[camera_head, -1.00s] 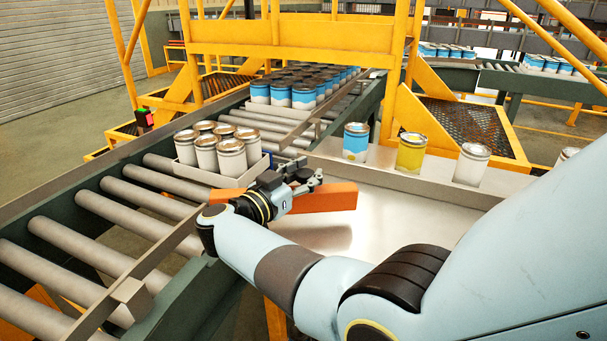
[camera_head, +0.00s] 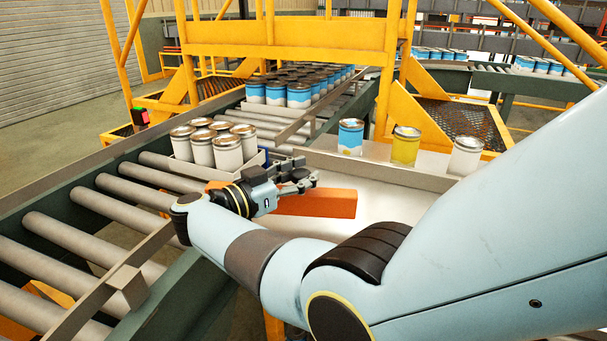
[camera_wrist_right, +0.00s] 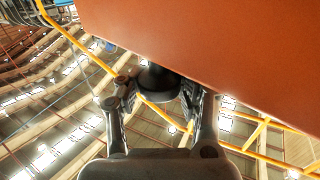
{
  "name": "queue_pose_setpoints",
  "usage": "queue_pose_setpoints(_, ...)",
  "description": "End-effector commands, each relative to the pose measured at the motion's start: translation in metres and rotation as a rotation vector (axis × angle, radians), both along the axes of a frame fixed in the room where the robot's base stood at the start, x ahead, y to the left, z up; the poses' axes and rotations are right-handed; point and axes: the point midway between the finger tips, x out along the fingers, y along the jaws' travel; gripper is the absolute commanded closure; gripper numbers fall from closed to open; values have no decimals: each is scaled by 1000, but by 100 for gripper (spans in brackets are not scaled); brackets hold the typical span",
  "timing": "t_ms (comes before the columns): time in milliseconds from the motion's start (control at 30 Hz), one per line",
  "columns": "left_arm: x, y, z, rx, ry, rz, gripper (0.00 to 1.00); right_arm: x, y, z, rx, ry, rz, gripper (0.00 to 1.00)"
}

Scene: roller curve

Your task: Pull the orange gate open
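The orange gate (camera_head: 318,204) is a long bar lying across the steel side table, beside the roller conveyor. My right gripper (camera_head: 303,180) is over its middle and hides part of it. In the right wrist view the gate (camera_wrist_right: 215,50) fills the upper right as a broad orange face. A dark round knob (camera_wrist_right: 156,80) sits at the gate's lower edge. My right gripper's fingers (camera_wrist_right: 158,100) flank this knob, apparently shut on it; the exact contact is partly hidden. My left gripper is not in view.
Several white cans (camera_head: 227,152) stand in a tray on the conveyor left of the gate. A blue can (camera_head: 350,138), a yellow can (camera_head: 405,147) and a white can (camera_head: 466,157) stand along the table's back. The table (camera_head: 385,207) right of the gate is clear.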

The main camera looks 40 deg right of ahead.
Motion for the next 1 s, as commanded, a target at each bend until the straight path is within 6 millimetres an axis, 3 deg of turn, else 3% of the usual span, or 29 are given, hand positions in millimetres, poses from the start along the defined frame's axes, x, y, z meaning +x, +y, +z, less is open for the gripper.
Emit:
queue_pose_setpoints(100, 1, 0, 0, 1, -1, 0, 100, 1, 2, -1, 5, 0, 5, 54)
queue_pose_setpoints(567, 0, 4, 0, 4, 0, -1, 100, 0, 0, 4, -1, -2, 1, 54)
queue_pose_setpoints(733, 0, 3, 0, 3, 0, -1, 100, 0, 1, 26, 1, -7, 1, 54)
queue_pose_setpoints(1000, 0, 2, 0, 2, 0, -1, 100, 0, 1, 80, 2, -6, 2, 54)
